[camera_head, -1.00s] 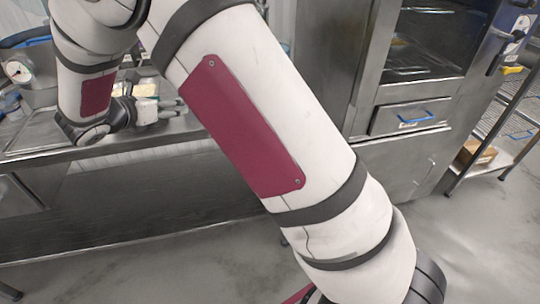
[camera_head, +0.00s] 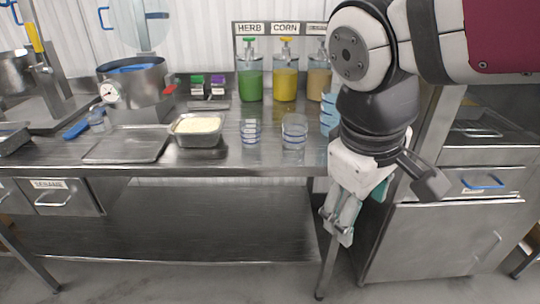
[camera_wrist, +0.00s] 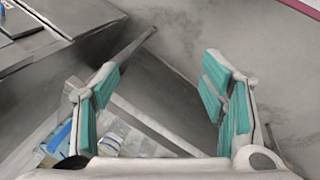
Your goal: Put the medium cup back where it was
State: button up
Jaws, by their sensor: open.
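A clear cup with blue bands (camera_head: 250,131) stands upright on the steel counter (camera_head: 225,165), right of the rice pan. A wider clear cup with blue bands (camera_head: 294,131) stands just to its right. A taller clear blue-banded cup or stack (camera_head: 329,116) stands farther right, partly hidden by my arm. I cannot tell for sure which is the medium cup. My gripper (camera_head: 338,228) hangs in front of the counter's right part, below its top and apart from the cups. In the wrist view my gripper (camera_wrist: 160,76) is open and empty, with teal pads apart.
A metal pan of rice (camera_head: 198,128) and a flat tray (camera_head: 126,148) stand left of the cups. A pot (camera_head: 132,82) is farther left. Green, yellow and tan dispensers stand behind, including the yellow one (camera_head: 285,80). A steel cabinet (camera_head: 440,240) is at the right.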

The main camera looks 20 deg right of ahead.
jog(key=s+a+f+m+t+y, duration=0.1)
jog(key=s+a+m+y, duration=0.1)
jog(key=s, duration=0.3)
jog(key=shift+a+f+m+y, duration=0.25)
jog(key=shift+a+m+y, duration=0.15)
jog(key=shift+a+m, duration=0.4)
jog(key=shift+r, duration=0.1)
